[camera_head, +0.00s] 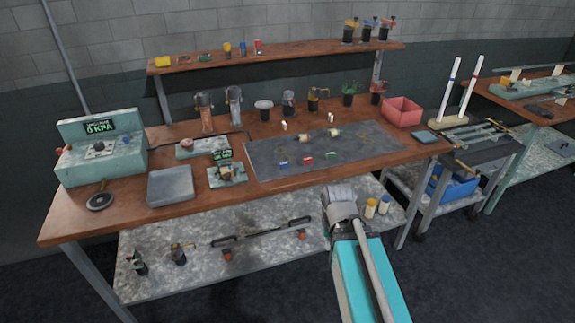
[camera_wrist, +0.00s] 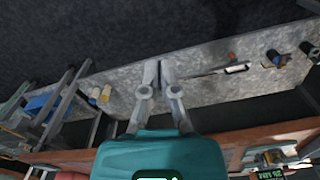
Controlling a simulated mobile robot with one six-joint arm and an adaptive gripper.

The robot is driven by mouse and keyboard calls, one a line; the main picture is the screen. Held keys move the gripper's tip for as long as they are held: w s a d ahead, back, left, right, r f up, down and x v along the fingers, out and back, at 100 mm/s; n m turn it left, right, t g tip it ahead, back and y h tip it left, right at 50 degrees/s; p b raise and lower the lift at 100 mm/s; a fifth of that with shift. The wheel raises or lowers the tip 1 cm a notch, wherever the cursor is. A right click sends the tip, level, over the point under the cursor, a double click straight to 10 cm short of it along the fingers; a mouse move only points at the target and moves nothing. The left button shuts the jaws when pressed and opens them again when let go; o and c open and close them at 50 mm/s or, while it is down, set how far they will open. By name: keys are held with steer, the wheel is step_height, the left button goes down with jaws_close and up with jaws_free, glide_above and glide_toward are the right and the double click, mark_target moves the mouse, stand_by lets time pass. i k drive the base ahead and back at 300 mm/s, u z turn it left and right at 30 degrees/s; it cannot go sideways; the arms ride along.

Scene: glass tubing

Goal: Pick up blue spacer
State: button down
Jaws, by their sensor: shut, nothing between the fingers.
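A small blue piece (camera_head: 283,163) lies on the dark grey mat (camera_head: 360,150) on the workbench, left of a red one and a green one. I cannot tell which blue piece is the spacer. My gripper (camera_wrist: 158,66) is shut and empty, its two fingertips close together over the lower shelf in the wrist view. In the head view my arm is at the bench's front edge, apart from both blue pieces; the fingertips are not clear there.
Two capped jars (camera_head: 370,208) stand on the lower shelf (camera_head: 200,285). A rack with upright white rods is at right.

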mark_target(284, 164)
steer(key=k, duration=1.3)
steer(key=u, duration=0.25)
steer(key=i, duration=0.7)
steer(key=u, duration=0.45)
steer(key=i, duration=1.15)
steer(key=z, duration=0.25)
